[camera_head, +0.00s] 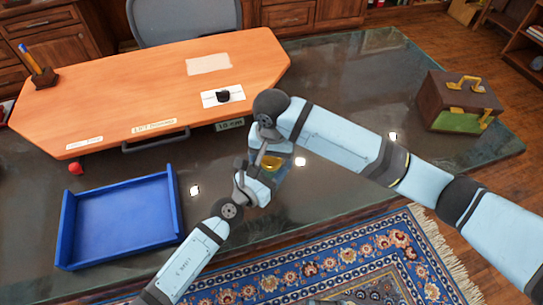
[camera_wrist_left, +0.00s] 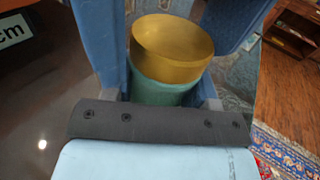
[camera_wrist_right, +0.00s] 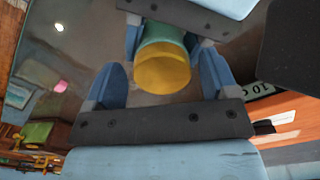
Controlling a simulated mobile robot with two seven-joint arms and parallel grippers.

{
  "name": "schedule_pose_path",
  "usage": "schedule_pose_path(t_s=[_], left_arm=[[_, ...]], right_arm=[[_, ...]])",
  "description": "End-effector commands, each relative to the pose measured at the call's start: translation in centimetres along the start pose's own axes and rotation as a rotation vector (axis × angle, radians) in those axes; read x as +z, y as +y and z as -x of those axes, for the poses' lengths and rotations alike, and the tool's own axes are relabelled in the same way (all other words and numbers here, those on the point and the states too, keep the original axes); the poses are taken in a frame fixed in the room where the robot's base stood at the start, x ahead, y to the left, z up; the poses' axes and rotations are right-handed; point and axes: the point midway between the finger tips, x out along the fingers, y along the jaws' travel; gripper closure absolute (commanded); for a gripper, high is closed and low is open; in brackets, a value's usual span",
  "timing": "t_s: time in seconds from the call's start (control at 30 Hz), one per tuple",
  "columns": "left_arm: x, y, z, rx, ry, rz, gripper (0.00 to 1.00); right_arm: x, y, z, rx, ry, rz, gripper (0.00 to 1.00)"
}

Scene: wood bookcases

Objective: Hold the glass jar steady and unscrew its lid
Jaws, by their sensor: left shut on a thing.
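The glass jar, with a greenish body (camera_wrist_left: 160,92) and a gold lid (camera_wrist_left: 172,48), stands between the fingers of my left gripper (camera_wrist_left: 165,88), which is shut on the body below the lid. In the head view the gold lid (camera_head: 271,163) shows between my two grippers, and the arms hide most of the jar. In the right wrist view the lid (camera_wrist_right: 163,68) lies between the spread fingers of my right gripper (camera_wrist_right: 162,78). Gaps show on both sides, so the right gripper is open around or just above the lid, not touching its sides.
A blue tray (camera_head: 66,232) lies on the dark desk to the left. An orange wooden board (camera_head: 130,95) with labels stands behind. A brown case (camera_head: 437,105) with yellow handle sits at the right. A small red object (camera_head: 76,168) lies near the tray. Dark desk between tray and jar is clear.

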Motion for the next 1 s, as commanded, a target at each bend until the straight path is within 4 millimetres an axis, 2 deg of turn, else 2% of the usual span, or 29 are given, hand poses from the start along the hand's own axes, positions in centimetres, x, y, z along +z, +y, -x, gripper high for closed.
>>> schedule_pose_path(t_s=[0.27, 0.53, 0.63, 1.0], left_arm=[[0.0, -0.1, 0.0, -0.002, 0.000, 0.000, 1.00], [0.0, -0.1, 0.0, -0.002, 0.000, 0.000, 1.00], [0.0, -0.1, 0.0, -0.002, 0.000, 0.000, 1.00], [0.0, -0.1, 0.0, -0.002, 0.000, 0.000, 1.00]], right_arm=[[0.1, -0.1, 0.4, -0.003, -0.001, 0.002, 0.19], [0.1, -0.2, 3.6, -0.003, -0.001, 0.002, 0.19], [0.1, -0.1, 4.5, -0.003, -0.001, 0.001, 0.24], [-0.1, -0.1, 7.8, -0.002, 0.005, 0.088, 0.24]])
